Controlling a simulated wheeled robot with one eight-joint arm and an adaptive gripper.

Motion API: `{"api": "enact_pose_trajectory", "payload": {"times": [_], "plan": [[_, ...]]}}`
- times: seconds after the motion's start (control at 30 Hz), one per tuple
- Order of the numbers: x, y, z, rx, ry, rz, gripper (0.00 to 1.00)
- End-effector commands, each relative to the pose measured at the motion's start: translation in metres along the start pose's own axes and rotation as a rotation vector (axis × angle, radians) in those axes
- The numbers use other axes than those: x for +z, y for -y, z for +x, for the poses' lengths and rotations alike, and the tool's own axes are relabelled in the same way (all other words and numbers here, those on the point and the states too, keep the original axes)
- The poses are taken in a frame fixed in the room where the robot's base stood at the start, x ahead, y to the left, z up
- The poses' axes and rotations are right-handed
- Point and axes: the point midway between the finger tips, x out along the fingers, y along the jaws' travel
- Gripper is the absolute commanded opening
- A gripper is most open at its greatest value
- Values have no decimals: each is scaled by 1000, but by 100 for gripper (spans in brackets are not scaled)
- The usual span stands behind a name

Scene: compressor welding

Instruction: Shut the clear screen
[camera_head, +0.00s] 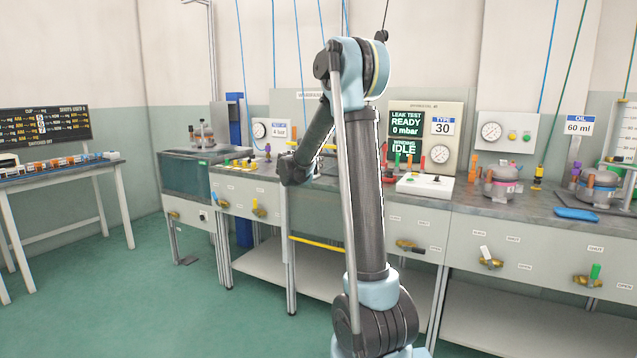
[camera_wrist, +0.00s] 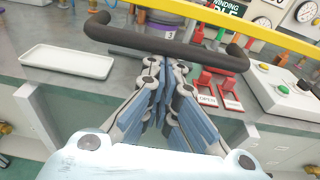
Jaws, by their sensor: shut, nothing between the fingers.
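The clear screen's pane hardly shows. In the wrist view a yellow bar (camera_wrist: 222,16), which looks like its edge, runs across the top. A dark handle (camera_wrist: 165,48) with bent ends lies just below that bar, and the bench shows around it. My gripper (camera_wrist: 166,68) is shut and empty, its fingertips close below the middle of the handle. I cannot tell whether they touch it. In the head view a yellow bar (camera_head: 318,243) shows low in front of the bench, partly behind my arm. My gripper is hidden there.
A white tray (camera_wrist: 68,61) lies on the bench left of the handle. Red OPEN-labelled parts (camera_wrist: 205,88) and a white button box (camera_wrist: 285,92) are to the right. In the head view a grey bench (camera_head: 420,190) spans behind my arm; green floor (camera_head: 130,280) is clear at left.

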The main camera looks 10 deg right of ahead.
Motion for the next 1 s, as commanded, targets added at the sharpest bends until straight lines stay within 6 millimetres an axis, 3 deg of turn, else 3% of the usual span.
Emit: {"api": "enact_pose_trajectory", "payload": {"times": [0.2, 0.4, 0.77, 1.0], "plan": [[39, 0, -5, -1, 1, -1, 0], [55, 0, -7, -1, 1, -1, 0], [49, 0, -5, -2, 0, 0, 0], [24, 1, 4, -3, 0, -1, 0]]}}
